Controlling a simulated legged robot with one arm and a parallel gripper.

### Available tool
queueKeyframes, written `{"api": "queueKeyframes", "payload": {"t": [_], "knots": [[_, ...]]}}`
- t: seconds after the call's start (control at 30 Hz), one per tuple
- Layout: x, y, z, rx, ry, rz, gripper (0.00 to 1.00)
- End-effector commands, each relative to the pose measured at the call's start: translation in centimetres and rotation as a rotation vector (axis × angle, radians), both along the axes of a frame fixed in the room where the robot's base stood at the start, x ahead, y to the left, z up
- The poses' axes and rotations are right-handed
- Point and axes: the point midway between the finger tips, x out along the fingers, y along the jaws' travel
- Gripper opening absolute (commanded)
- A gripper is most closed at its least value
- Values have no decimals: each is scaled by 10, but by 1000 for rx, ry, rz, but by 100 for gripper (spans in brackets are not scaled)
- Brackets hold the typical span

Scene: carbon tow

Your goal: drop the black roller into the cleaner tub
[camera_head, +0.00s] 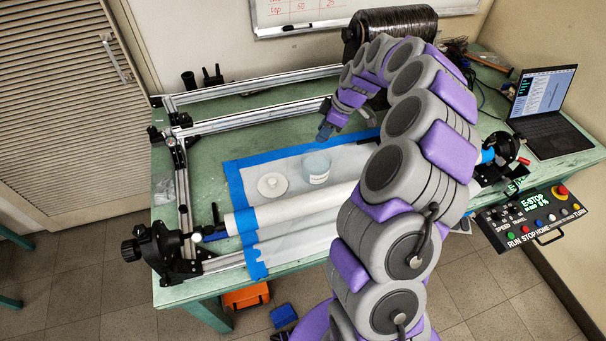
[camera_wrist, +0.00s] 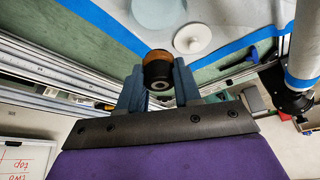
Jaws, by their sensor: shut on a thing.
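My gripper (camera_wrist: 158,88) is shut on the black roller (camera_wrist: 157,72), a short dark cylinder with a brown-orange band, held between blue-grey fingers. The roller is too small to make out there. The cleaner tub (camera_head: 317,170) is a pale blue-grey round tub with a white label, standing on the white sheet. It also shows, cut by the top edge, in the wrist view (camera_wrist: 158,12). Its white lid (camera_head: 272,185) lies flat to its left.
Blue tape (camera_head: 236,185) edges the white sheet. A long white tube (camera_head: 297,206) lies in front of the tub. Metal rails (camera_head: 255,118) run behind. A laptop (camera_head: 550,105) and an E-stop panel (camera_head: 533,215) are at right. A black spool (camera_head: 395,25) stands at the back.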

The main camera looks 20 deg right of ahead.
Motion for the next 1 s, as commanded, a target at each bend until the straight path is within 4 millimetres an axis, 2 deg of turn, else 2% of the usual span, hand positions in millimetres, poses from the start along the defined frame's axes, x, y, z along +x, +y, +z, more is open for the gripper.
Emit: {"api": "queueKeyframes", "payload": {"t": [0.17,0.4,0.6,0.9,0.93,1.0], "knots": [[0,5,-10,-6,2,0,4],[-1,17,-36,-15,4,3,4],[0,11,-53,-10,1,2,4],[0,7,-56,-7,-1,0,4],[0,8,-56,-7,-1,0,35],[0,10,-56,-10,-1,1,42]]}}
